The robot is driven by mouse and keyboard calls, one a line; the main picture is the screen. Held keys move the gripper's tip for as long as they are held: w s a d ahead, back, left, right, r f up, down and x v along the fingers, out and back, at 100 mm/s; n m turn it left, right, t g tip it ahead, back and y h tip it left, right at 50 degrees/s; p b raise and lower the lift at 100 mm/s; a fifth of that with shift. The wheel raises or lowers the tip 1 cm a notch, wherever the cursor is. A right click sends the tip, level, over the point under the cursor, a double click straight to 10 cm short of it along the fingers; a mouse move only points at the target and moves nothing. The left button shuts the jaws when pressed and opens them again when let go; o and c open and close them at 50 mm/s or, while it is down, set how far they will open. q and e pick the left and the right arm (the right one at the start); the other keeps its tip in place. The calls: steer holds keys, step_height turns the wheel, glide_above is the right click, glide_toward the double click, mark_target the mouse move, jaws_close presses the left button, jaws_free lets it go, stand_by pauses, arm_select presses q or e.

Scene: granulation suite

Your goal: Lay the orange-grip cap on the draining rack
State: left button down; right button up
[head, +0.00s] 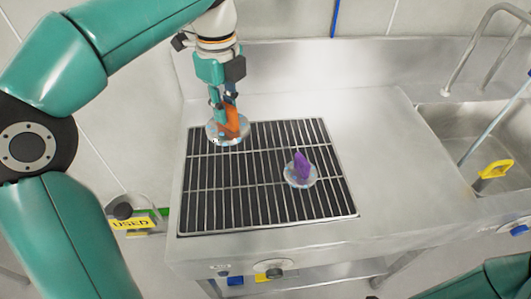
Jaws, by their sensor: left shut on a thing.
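The orange-grip cap (231,123) is a pale round disc with an upright orange grip. My left gripper (229,103) points down and is shut on the orange grip. The cap is over the back left part of the draining rack (253,202), a dark grid with pale bars; I cannot tell whether the disc touches the bars. A similar cap with a purple grip (302,165) lies on the rack, right of centre. My right gripper is not in view; only part of my right arm shows at the bottom right.
A steel counter (385,165) surrounds the rack, with bare space to its right. A sink (445,140) with a tap (480,52) and a yellow-handled tool (494,170) is at the right. A yellow "USED" label (131,224) is at the left.

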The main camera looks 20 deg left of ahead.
arm_select(q)
steer(key=shift+a+f, duration=0.15)
steer(key=shift+f, duration=0.05)
steer(key=b, duration=0.2)
glide_toward(234, 183)
steer(key=shift+f, duration=1.95)
steer(key=shift+s, duration=0.1)
steer(key=c, duration=1.1)
jaws_free()
steer(key=shift+c, duration=0.2)
steer(key=shift+r, duration=0.1)
